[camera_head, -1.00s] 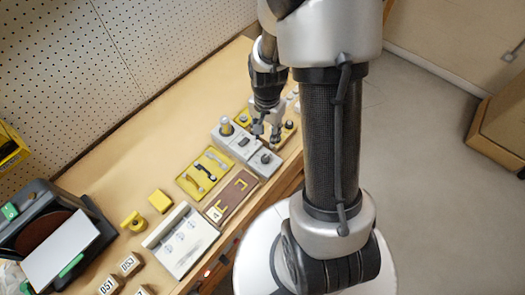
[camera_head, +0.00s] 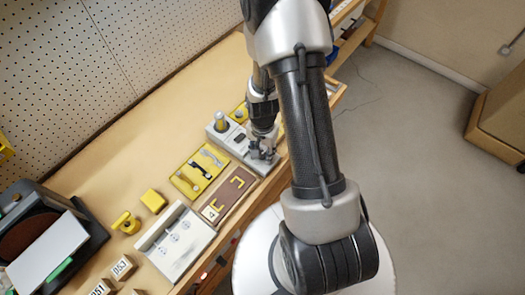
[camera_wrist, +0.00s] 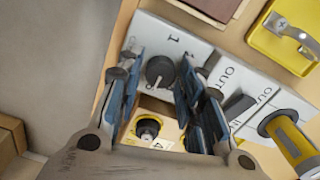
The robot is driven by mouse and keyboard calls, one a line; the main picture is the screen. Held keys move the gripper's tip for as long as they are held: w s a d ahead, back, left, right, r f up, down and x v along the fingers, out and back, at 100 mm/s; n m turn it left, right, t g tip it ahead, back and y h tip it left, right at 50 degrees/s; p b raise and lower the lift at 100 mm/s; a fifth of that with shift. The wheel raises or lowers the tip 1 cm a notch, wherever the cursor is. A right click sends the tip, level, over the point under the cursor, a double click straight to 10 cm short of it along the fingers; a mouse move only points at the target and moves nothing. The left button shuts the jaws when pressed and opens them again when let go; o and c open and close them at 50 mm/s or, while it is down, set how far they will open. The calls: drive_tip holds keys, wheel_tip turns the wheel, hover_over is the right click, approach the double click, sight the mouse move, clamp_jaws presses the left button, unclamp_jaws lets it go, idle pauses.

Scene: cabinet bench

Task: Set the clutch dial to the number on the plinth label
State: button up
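The clutch dial is a dark round knob (camera_wrist: 160,72) on a light grey panel (camera_wrist: 205,52) in the wrist view. A digit 1 is printed beside it; other marks near it are partly covered. My gripper (camera_wrist: 158,80) is open, with its blue-padded fingers on either side of the knob and small gaps showing. In the head view my gripper (camera_head: 263,150) is low over the front end of the grey block (camera_head: 232,140), hiding the knob. A label reading 4 (camera_wrist: 162,144) shows on a yellow plate beside another black knob (camera_wrist: 147,127).

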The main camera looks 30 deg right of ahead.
drive_tip(key=shift+c, duration=0.5)
drive_tip(key=c, duration=0.7)
drive_tip(key=shift+n, duration=0.3)
drive_tip(key=n, duration=0.4)
drive_tip(key=shift+a+n+b, duration=0.1)
drive_tip(key=shift+n+b, duration=0.3)
drive_tip(key=shift+n, duration=1.7)
drive_tip(key=o, duration=0.8)
